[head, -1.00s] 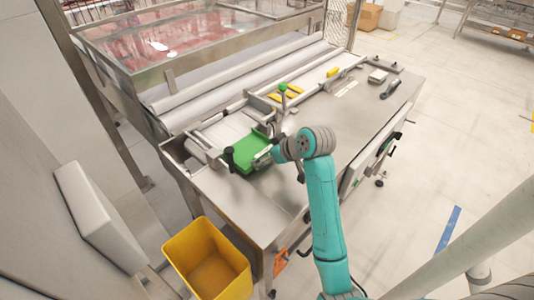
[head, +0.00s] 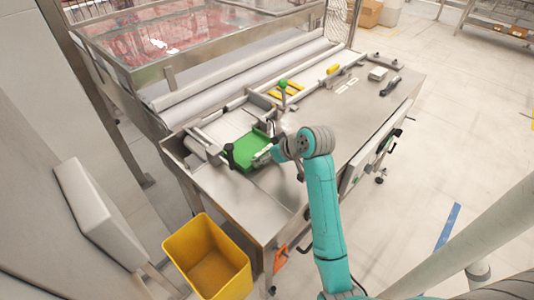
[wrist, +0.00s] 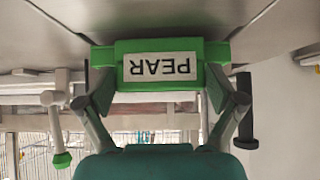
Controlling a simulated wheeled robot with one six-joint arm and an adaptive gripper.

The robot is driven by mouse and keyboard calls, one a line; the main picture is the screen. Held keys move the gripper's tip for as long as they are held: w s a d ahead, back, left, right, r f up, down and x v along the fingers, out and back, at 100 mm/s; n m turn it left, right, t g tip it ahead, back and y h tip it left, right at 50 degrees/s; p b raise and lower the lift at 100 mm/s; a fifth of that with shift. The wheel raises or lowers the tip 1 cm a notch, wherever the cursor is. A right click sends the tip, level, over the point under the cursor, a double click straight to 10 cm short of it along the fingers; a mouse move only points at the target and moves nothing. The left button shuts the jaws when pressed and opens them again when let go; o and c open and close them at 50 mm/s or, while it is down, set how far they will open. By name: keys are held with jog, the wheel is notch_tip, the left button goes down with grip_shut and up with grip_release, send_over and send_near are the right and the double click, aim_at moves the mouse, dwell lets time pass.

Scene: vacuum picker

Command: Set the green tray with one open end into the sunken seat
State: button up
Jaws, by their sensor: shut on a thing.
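The green tray (head: 249,148) is at the left end of the steel bench, over or on its top beside the metal rails. In the wrist view, its near wall (wrist: 160,47) carries a white label reading PEAR, upside down. My gripper (head: 271,153) is shut on this wall from the right side in the head view; both fingers (wrist: 160,88) show around it in the wrist view. I cannot tell whether the tray touches the surface. The sunken seat is not clearly visible; a pale recessed strip (head: 228,128) lies between rails behind the tray.
Yellow bars (head: 284,92) lie further back. A yellow bin (head: 207,260) stands below the bench's near end. The right bench top (head: 335,120) is mostly clear.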

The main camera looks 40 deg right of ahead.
jog(key=shift+f, duration=0.55)
dwell(0.4)
jog(key=o, duration=0.9)
jog(key=v, duration=1.2)
